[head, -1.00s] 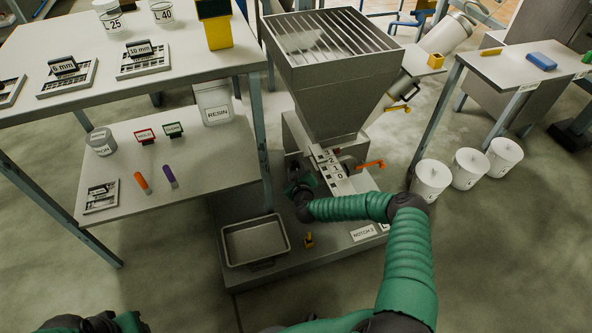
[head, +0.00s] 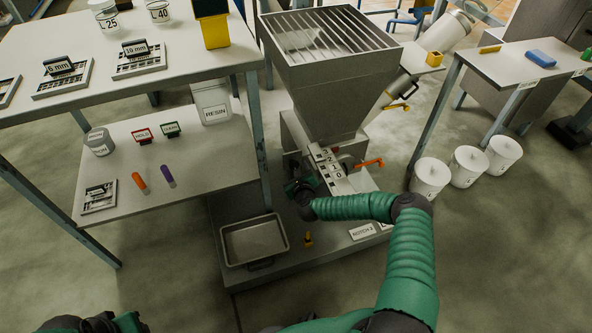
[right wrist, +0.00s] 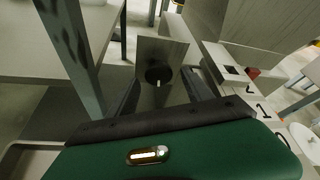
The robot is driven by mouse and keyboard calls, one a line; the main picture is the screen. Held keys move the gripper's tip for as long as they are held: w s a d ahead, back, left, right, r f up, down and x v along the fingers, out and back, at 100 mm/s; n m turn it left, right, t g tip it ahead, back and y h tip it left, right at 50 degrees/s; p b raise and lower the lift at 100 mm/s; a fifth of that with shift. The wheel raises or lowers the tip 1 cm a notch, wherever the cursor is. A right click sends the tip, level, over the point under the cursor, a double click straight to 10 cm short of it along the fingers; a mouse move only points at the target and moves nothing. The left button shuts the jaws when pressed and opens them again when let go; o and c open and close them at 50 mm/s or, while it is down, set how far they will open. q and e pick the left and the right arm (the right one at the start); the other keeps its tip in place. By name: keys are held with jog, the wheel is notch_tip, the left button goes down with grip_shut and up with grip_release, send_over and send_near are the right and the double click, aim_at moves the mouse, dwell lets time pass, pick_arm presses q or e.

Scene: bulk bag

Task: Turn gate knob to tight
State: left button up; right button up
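The metal hopper (head: 335,75) stands over a base with a numbered scale (head: 330,165) reading 3, 2, 1, 0. My right gripper (head: 300,187) is at the left side of this scale, and the arm hides part of the base. In the right wrist view, a dark round knob (right wrist: 159,76) with a small white mark sits on a grey plate (right wrist: 163,50). My right gripper (right wrist: 160,92) has its two fingers spread, one on each side of the knob. I cannot tell whether they touch it. My left gripper's fingers do not show; only dark and green arm parts appear at bottom left.
An orange handle (head: 369,163) sticks out right of the scale. A metal tray (head: 254,241) and a small yellow piece (head: 308,239) lie on the platform. A two-level bench (head: 160,165) stands left. White lidded buckets (head: 430,178) stand right.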

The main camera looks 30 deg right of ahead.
jog(key=shift+r, duration=0.1)
jog(key=shift+s+a+r, duration=0.1)
jog(key=shift+a, duration=0.05)
jog(key=p+v, duration=0.7)
jog(key=v, duration=0.9)
jog(key=shift+s, duration=0.25)
jog(key=shift+a, duration=0.1)
